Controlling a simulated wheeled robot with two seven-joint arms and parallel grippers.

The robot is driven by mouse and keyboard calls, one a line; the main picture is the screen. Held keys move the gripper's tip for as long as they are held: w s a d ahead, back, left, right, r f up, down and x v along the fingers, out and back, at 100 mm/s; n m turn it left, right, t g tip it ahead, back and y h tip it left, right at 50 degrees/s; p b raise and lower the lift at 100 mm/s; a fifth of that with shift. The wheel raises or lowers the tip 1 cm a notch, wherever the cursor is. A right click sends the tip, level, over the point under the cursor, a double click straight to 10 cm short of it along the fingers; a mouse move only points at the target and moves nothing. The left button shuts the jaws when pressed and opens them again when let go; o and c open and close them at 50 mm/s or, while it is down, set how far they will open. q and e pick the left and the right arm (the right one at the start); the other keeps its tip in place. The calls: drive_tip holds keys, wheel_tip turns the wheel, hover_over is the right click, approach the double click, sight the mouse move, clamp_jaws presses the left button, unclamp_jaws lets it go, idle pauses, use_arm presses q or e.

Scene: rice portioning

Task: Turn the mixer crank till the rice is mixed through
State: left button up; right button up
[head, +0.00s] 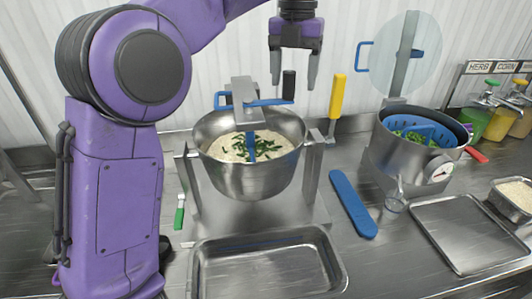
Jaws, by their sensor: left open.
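The steel mixer bowl (250,182) hangs in a stand and holds pale rice (228,148). Dark green herb pieces (241,147) lie in patches near the middle, with plainer rice around them. The blue crank arm (228,104) lies across the top of the bowl, with an upright black knob (289,84) at its right end. A blue paddle shaft (250,146) goes down into the rice. My left gripper (293,84) is open and points down above the bowl's right rear. Its fingertips appear either side of the knob; I cannot tell contact. My right gripper is not in view.
A yellow handle (337,95) rises right of the bowl; a green handle (180,212) hangs left. An empty tray (268,270) lies in front. Another flat tray (474,236) lies front right.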

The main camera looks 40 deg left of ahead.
use_arm(q)
drive_tip(key=s, duration=0.2)
drive_tip(key=shift+s+r, duration=0.35)
drive_tip(key=shift+s, duration=0.05)
drive_tip(key=shift+s+f, duration=0.1)
drive_tip(key=shift+f, duration=0.1)
drive_tip(key=shift+w+f+b, duration=0.3)
drive_tip(key=shift+w+f, duration=0.15)
drive_tip(key=shift+w, duration=0.2)
drive_tip(key=shift+w+f+b, duration=0.3)
drive_tip(key=shift+w+f, duration=0.15)
drive_tip(key=shift+w, duration=0.15)
drive_tip(key=shift+s+b, duration=0.3)
drive_tip(key=shift+s, duration=0.35)
drive_tip(key=shift+w+f, duration=0.2)
drive_tip(key=shift+f, duration=0.2)
drive_tip(key=shift+w, duration=0.1)
drive_tip(key=shift+r+p, duration=0.45)
drive_tip(key=shift+r, duration=0.15)
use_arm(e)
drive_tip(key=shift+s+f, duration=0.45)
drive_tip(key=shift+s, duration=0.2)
use_arm(q)
drive_tip(key=shift+f, duration=0.1)
